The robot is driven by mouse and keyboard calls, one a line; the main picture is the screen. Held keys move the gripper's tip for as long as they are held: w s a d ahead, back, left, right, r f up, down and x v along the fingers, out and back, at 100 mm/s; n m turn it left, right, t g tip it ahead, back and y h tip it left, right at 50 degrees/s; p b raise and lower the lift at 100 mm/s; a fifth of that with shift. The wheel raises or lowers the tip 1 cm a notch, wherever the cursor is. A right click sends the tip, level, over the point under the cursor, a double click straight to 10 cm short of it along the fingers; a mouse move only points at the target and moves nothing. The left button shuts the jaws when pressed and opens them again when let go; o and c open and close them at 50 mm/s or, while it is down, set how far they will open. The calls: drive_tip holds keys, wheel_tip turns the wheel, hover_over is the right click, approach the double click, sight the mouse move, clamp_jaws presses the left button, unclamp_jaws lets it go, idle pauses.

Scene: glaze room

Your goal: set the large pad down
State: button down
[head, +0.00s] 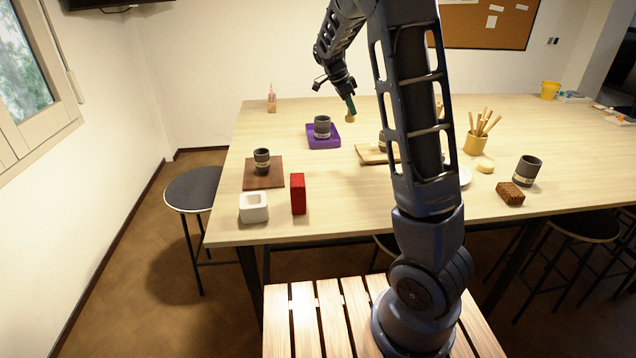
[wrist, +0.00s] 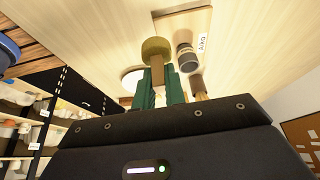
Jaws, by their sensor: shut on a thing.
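The large pad (wrist: 156,47) has a round olive-brown head on a brown handle. My gripper (wrist: 160,88) is shut on its handle between green fingers in the wrist view. In the head view my gripper (head: 350,104) is above the table, right of the purple tray, with the pad's tan head (head: 350,118) at its tip. The pad appears to be clear of the table, but its exact height is hard to tell.
A dark cup stands on the purple tray (head: 323,142). Another stands on a brown board (head: 263,182). A wooden board (head: 371,154) with a cup is partly behind my arm. A red block (head: 298,193) and white block (head: 253,207) are near the front edge. The far middle looks free.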

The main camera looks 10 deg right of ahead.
drive_tip(key=s+a, duration=0.9)
drive_tip(key=a, duration=0.4)
drive_tip(key=shift+m, duration=0.3)
wheel_tip(320, 180, down, 19)
drive_tip(key=shift+d+f, duration=0.15)
drive_tip(key=shift+f, duration=0.1)
drive_tip(key=c, duration=1.5)
unclamp_jaws()
drive_tip(key=shift+o, duration=0.2)
